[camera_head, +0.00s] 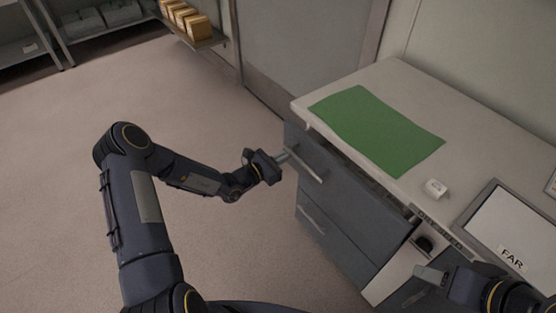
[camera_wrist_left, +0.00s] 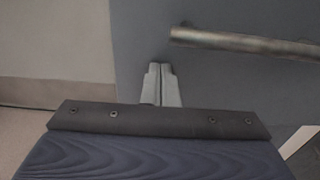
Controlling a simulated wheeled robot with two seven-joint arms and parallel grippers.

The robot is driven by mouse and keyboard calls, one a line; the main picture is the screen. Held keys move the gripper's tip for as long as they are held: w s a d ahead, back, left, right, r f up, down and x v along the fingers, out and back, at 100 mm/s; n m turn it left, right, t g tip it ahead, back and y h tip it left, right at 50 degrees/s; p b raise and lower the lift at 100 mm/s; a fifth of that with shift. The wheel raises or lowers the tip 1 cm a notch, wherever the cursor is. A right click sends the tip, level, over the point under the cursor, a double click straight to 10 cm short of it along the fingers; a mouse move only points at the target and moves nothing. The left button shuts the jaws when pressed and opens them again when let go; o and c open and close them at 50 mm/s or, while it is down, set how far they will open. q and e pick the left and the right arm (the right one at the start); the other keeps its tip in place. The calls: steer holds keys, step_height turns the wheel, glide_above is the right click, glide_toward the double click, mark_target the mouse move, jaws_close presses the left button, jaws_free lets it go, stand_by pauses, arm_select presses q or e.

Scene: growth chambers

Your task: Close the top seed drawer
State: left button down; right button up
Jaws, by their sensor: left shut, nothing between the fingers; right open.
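The top seed drawer (camera_head: 345,183) has a grey-blue front with a metal bar handle (camera_head: 306,164). A narrow dark gap shows between its front and the counter's edge, so it looks slightly open. My left gripper (camera_head: 284,157) is shut and empty, at the left part of this front near the handle. In the left wrist view its closed fingertips (camera_wrist_left: 161,68) point at the grey front (camera_wrist_left: 215,85), below and left of the handle bar (camera_wrist_left: 245,42). Whether they touch the front I cannot tell. My right gripper (camera_head: 428,274) is open at the lower right, beside the cabinet.
A lower drawer handle (camera_head: 312,219) sits beneath. On the counter (camera_head: 400,75) lie a green mat (camera_head: 375,130), a small white block (camera_head: 435,188) and a framed panel with a "FAR" label (camera_head: 512,258). The floor (camera_head: 200,130) left of the cabinet is clear. A shelf with yellow boxes (camera_head: 187,20) stands behind.

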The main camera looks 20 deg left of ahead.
arm_select(q)
steer(key=b+x, duration=0.1)
steer(key=x, duration=0.7)
steer(key=shift+w+r, duration=0.2)
steer(key=shift+r, duration=0.05)
